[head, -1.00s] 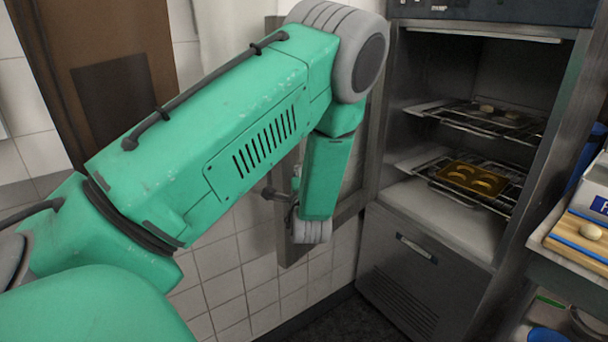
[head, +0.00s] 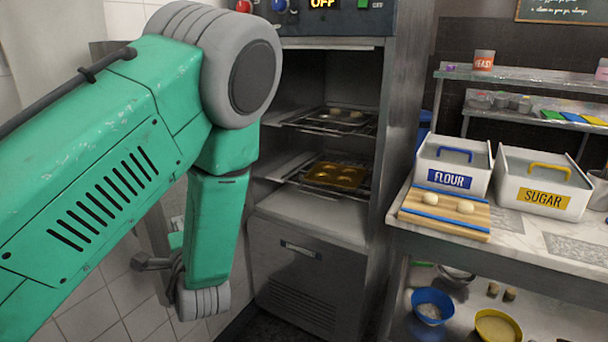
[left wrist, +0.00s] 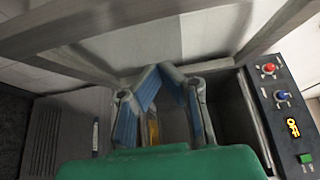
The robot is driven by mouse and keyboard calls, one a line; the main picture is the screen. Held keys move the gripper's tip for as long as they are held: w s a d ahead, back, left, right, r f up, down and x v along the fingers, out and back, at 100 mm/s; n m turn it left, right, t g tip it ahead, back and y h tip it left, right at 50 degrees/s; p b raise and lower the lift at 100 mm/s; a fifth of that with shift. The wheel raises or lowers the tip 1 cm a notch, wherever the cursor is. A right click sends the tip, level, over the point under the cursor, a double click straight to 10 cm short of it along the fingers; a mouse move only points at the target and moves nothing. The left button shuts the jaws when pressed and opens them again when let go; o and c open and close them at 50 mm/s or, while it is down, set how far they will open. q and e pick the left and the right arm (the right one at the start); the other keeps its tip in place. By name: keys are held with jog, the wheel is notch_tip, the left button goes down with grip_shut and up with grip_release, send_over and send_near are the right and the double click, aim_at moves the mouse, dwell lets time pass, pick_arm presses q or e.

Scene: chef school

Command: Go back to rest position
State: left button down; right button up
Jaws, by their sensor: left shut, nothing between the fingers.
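My left arm comes in from the left in the head view, in front of the open oven's left side. Its forearm hangs down, and the gripper's fingers are mostly hidden there. In the left wrist view, my left gripper (left wrist: 166,76) shows blue-padded fingers, shut and empty, near the oven opening and the door frame. The oven (head: 321,217) stands open, with its door (head: 146,222) swung out to the left, partly behind my arm. My right gripper is in neither view.
A yellow mould tray (head: 337,176) sits on the lower rack; small pale pieces lie on the upper rack. At right, a counter (head: 398,221) holds a cutting board (head: 431,222) with dough balls, a flour bin (head: 452,164) and a sugar bin (head: 541,183). Bowls stand below.

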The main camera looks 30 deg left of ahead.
pick_arm(q)
jog(key=s+d+f+n+g+h+b, duration=0.1)
jog(key=s+d+f+h, duration=0.15)
jog(key=f, duration=0.45)
jog(key=s+d+f+g+h+b, duration=0.1)
jog(key=d+f+h, duration=0.15)
jog(key=f, duration=0.45)
jog(key=s+d+f+n+h+b, duration=0.1)
jog(key=s+d+f+h, duration=0.15)
jog(key=f, duration=0.55)
jog(key=s+d+f+n+g+h+b, duration=0.1)
jog(key=s+d+f+n+g+h, duration=0.1)
jog(key=s+d+f, duration=0.4)
jog(key=s+d+f+n+g+h+b, duration=0.1)
jog(key=s+d+f+g+h, duration=0.4)
jog(key=s, duration=0.7)
jog(key=shift+d+f+n+b, duration=0.4)
jog(key=shift+d+f+n, duration=0.2)
jog(key=shift+d+f, duration=0.35)
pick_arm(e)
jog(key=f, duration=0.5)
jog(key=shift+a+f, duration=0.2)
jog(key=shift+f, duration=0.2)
pick_arm(q)
jog(key=shift+d+h, duration=0.15)
jog(key=shift+h, duration=0.1)
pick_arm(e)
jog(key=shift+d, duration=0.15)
